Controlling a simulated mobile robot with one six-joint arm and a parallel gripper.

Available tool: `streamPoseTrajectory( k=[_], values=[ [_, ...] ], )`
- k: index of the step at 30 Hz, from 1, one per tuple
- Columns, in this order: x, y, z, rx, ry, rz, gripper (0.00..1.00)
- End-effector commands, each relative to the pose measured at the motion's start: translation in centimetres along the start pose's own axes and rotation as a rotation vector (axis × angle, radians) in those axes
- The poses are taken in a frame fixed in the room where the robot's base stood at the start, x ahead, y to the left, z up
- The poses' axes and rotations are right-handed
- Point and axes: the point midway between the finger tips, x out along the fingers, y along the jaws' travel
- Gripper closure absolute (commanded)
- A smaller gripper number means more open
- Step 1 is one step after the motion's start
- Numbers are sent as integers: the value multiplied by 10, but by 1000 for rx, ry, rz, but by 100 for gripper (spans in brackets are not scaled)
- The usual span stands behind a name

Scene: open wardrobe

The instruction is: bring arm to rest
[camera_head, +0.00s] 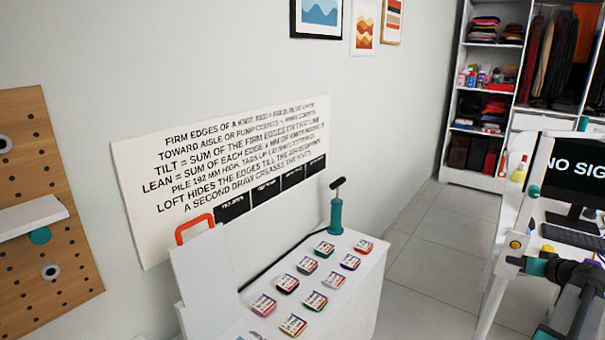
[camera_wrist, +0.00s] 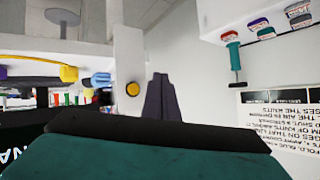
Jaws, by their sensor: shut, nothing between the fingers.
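My gripper (camera_wrist: 160,80) shows in the wrist view as two dark fingers close together, shut and empty, pointing away past the teal and black housing at the bottom. Nothing touches the fingertips in that view. In the head view, black and teal parts of my arm reach in at the lower right, beside the desk; I cannot make out the fingers there. The wrist picture is upside down, with the sign's text inverted.
A white counter (camera_head: 352,290) holds several small labelled packs and a teal pump (camera_head: 336,215). A desk with a monitor (camera_head: 575,168) and keyboard (camera_head: 572,238) stands at right, close to my arm. Tiled floor (camera_head: 425,265) lies free between. An open wardrobe (camera_head: 482,178) stands behind.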

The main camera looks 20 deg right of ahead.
Motion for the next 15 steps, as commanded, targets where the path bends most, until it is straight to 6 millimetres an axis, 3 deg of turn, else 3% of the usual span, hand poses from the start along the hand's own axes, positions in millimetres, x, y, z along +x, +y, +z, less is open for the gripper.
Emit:
streamPoseTrajectory(
  k=[8,15],
  values=[
    [53,-57,56,28,-118,-66,100],
    [106,-131,135,55,-283,-134,100]
  ],
)
